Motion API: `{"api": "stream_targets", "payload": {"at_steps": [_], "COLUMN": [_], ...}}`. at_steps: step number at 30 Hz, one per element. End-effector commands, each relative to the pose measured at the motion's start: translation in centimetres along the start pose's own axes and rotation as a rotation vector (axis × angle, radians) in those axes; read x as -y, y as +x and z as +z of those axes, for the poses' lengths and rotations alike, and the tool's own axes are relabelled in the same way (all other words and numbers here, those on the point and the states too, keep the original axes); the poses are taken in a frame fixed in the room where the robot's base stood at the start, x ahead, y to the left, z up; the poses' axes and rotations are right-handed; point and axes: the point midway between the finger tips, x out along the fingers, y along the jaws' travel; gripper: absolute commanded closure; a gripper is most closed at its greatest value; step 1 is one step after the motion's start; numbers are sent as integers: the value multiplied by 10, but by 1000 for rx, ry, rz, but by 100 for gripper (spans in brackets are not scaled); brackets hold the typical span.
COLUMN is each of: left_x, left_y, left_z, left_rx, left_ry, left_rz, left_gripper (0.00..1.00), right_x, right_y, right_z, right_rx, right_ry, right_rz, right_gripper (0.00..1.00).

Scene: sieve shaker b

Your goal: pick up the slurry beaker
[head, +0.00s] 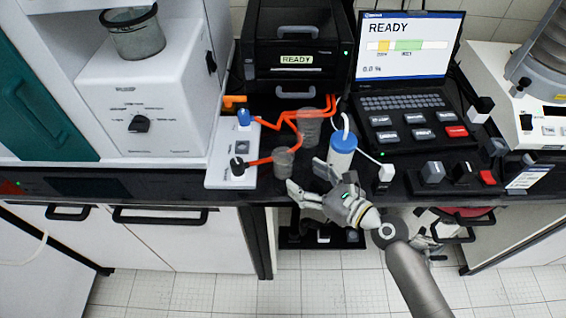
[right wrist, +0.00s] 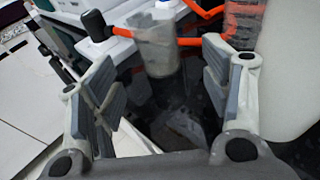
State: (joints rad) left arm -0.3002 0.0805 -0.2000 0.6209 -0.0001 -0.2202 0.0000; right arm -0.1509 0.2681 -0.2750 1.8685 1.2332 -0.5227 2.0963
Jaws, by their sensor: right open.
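A small grey translucent beaker (head: 283,160) stands near the front edge of the dark bench. In the right wrist view the small beaker (right wrist: 160,48) is ahead between the spread fingers, apart from both. The larger beaker (right wrist: 243,22) is partly hidden behind the right finger. My left gripper is not in view.
Orange tubes (head: 290,120) run around the beakers. A white switch box (head: 232,150) is to the left. A laptop (head: 408,80) showing READY is at the back right.

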Motion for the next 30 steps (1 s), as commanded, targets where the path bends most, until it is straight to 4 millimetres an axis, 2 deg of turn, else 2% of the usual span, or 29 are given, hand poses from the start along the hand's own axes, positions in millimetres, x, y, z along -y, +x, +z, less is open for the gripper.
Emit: {"api": "stream_targets", "payload": {"at_steps": [7,15,19,25,30], "left_x": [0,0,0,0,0], "left_y": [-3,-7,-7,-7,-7], "left_z": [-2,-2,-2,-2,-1], "left_rx": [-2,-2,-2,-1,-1], "left_ry": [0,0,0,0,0], "left_rz": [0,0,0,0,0], "left_gripper": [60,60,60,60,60], "right_x": [-1,-2,-2,-2,-2], "right_y": [21,58,64,64,64], "right_z": [0,-4,-5,-5,-5], "right_rx": [-1,0,-1,-1,-2], "right_ry": [-1,-3,-3,-4,-4], "right_rz": [2,1,1,1,1], "right_gripper": [30,30,30,30,52]}}
